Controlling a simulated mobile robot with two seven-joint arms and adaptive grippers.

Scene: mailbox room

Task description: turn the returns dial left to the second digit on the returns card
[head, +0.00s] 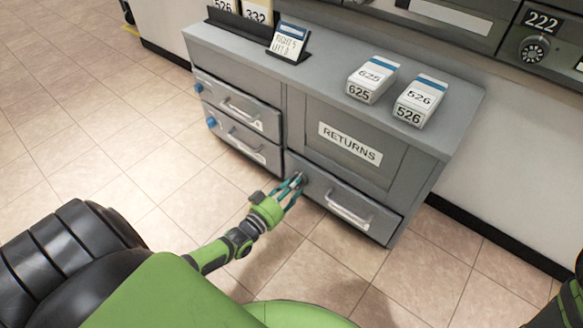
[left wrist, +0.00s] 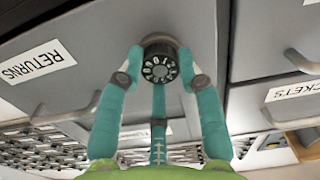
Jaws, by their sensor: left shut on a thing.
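The returns dial (left wrist: 160,65) is a small dark round knob with white digits on its face, on the lower grey drawer of the returns cabinet. My left gripper (left wrist: 163,75) has its teal fingers closed around it in the left wrist view. In the head view, my left gripper (head: 296,181) reaches the left end of that drawer and hides most of the dial. The returns card (head: 288,44) stands in a dark holder on the cabinet top. It has two lines of writing, too small to read surely. My right gripper is not in view.
The grey cabinet (head: 305,85) carries a RETURNS label (head: 350,144) above the drawer handle (head: 347,208). Blue knobs mark the drawers at left. Two stacks marked 625 (head: 371,80) and 526 (head: 420,100) stand on top. A 222 box with a dial (head: 534,50) is at upper right. Tiled floor lies open at left.

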